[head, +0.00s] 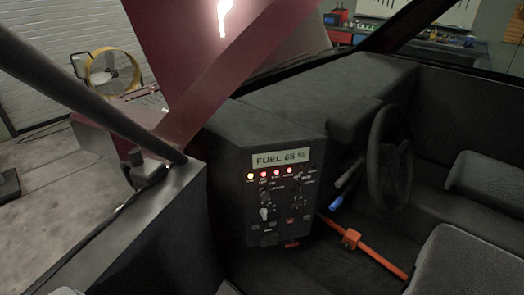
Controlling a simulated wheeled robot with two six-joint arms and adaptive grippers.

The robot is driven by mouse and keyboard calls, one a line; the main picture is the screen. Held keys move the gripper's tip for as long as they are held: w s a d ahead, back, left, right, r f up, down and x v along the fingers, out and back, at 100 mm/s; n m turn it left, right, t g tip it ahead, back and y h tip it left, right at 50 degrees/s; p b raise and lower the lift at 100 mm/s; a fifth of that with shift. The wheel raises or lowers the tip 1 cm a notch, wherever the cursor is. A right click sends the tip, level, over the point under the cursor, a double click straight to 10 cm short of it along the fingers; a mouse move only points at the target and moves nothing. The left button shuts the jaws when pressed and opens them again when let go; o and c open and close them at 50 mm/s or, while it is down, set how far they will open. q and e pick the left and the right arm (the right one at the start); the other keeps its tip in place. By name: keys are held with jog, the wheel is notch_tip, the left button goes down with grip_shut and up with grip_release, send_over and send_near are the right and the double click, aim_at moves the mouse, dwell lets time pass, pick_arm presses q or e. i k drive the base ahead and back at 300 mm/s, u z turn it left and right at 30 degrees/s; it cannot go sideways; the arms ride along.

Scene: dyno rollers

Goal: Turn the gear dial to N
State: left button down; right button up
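A dark control panel (277,232) stands in the middle of the head view, inside a vehicle cab. Its display (281,158) reads "FUEL 65 %". A row of small lit lamps (270,175) sits under the display, one yellowish and the others red. Below them are small knobs and switches, including a pale knob (264,213) at the left. The markings are too small to read, so I cannot tell which control is the gear dial or where it points. Neither of my grippers shows in this view.
A steering wheel (388,165) and grey seats (468,265) are on the right. An orange-red lever (362,252) crosses the dark floor. The door sill (140,240) and slanted frame bars border the left. A yellow fan (108,70) stands outside.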

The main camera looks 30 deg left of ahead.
aim_at(263, 211)
jog(key=u, duration=0.85)
